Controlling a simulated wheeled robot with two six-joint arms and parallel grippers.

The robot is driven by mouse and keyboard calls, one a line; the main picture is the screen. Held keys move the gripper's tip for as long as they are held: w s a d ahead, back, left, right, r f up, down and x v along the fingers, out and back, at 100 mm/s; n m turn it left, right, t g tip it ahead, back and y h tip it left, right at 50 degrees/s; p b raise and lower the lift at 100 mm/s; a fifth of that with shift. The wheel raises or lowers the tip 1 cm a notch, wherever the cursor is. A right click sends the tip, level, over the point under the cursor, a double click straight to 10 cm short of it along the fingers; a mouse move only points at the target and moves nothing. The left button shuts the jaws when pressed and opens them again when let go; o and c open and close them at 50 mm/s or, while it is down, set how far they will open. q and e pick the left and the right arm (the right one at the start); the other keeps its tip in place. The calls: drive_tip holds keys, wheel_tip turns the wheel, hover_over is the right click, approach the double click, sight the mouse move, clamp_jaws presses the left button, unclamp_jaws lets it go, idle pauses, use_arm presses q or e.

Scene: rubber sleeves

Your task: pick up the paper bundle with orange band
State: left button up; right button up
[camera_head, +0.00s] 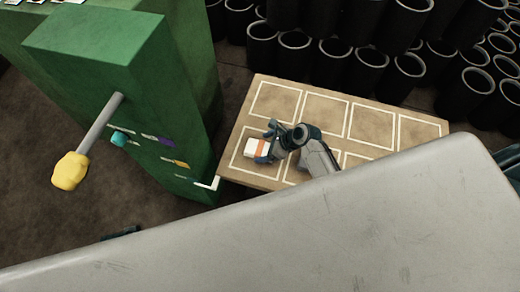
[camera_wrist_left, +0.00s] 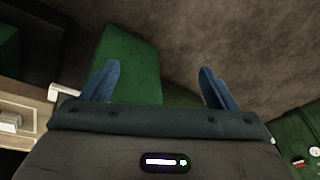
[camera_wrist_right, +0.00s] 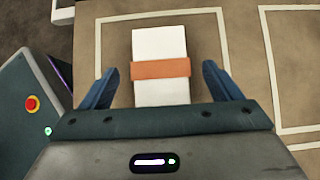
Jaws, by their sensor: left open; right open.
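The paper bundle (camera_head: 257,148) is a white block with an orange band around its middle. It lies in a white-outlined square on the brown table (camera_head: 330,98). In the right wrist view the bundle (camera_wrist_right: 158,45) sits between the fingers of my right gripper (camera_wrist_right: 160,85), with gaps on both sides. The right gripper (camera_head: 268,143) is open at the bundle in the head view; its height above the table is hard to tell. My left gripper (camera_wrist_left: 160,85) is open and empty in the left wrist view, over the floor and a green surface. In the head view it is mostly hidden.
A green machine (camera_head: 185,90) with a yellow-knobbed lever (camera_head: 70,171) stands left of the table. Several black sleeves (camera_head: 366,65) stand behind the table. A large grey surface (camera_head: 300,235) hides the front. The other marked squares that show look empty.

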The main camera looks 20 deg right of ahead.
sight(261, 148)
drive_tip(key=shift+x, duration=1.5)
drive_tip(key=c, duration=1.1)
use_arm(q)
wheel_tip(261, 148, up, 2)
drive_tip(key=shift+d, duration=0.1)
use_arm(e)
drive_tip(key=shift+r, duration=0.15)
